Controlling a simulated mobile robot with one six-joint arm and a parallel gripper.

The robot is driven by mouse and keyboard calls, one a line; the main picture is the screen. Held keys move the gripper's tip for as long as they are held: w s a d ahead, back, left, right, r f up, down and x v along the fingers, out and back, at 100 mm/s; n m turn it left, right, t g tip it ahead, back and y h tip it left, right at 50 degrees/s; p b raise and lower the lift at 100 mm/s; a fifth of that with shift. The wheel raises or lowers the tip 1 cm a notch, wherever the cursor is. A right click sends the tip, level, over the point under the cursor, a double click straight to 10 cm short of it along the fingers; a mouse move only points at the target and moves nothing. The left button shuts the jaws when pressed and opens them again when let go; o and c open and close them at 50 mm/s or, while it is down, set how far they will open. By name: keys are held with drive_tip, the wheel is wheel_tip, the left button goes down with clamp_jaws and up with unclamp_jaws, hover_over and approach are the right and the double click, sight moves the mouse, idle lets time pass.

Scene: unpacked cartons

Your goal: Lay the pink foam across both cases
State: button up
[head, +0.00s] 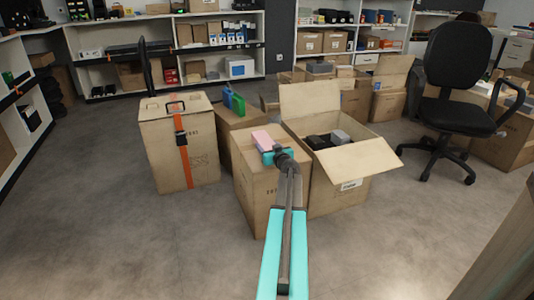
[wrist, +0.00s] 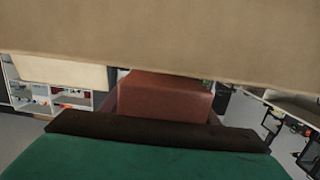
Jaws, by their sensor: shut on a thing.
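The pink foam (head: 262,138) is a small block above the top of the middle front carton. My gripper (head: 272,155) is shut on it. In the wrist view the foam (wrist: 165,98) looks reddish in shade, beyond the dark edge of my teal gripper (wrist: 158,130). A green case (head: 238,104) and a blue case (head: 227,97) stand upright, side by side, on a carton behind and left of the foam. The foam is apart from both. I cannot tell whether the foam touches the carton below it.
The middle carton (head: 257,185) stands under my gripper. An open carton (head: 345,165) with dark and grey items and raised flaps is to its right. A tall carton with an orange strap (head: 182,150) is at left. A tan surface (wrist: 160,35) fills the wrist view's top.

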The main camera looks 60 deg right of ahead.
drive_tip(key=shift+f+b, duration=0.3)
drive_tip(key=shift+f, duration=0.3)
drive_tip(key=o, duration=1)
drive_tip(key=shift+f, duration=0.1)
drive_tip(key=shift+s+a+r+p, duration=0.25)
drive_tip(key=shift+s+a+p, duration=0.05)
drive_tip(key=p+v, duration=0.5)
drive_tip(key=v, duration=0.4)
drive_tip(key=shift+s+r, duration=0.1)
drive_tip(key=shift+s, duration=0.05)
drive_tip(key=shift+v, duration=0.95)
